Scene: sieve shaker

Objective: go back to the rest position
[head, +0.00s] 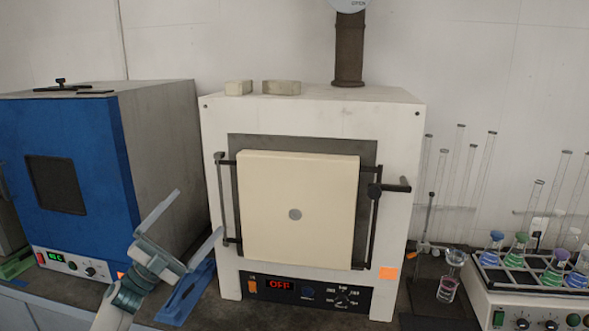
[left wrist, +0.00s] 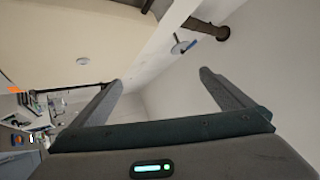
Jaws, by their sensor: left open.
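My left gripper (head: 198,218) is open and empty in the head view. It is raised in front of the gap between the blue oven and the white furnace, apart from the furnace door as far as I can tell. In the left wrist view its two fingers (left wrist: 158,92) are spread wide with nothing between them. The white furnace (head: 312,115) stands in the middle with its cream door (head: 298,190) closed and its display reading OFF. My right gripper is in neither view.
The blue oven (head: 75,150) stands on the left. A blue stand-like object (head: 187,292) lies on the bench below my gripper. To the right are a shaker with colored flasks (head: 540,290), a small glass (head: 447,287) and tall glass tubes (head: 455,170). A flue pipe (head: 349,50) rises behind the furnace.

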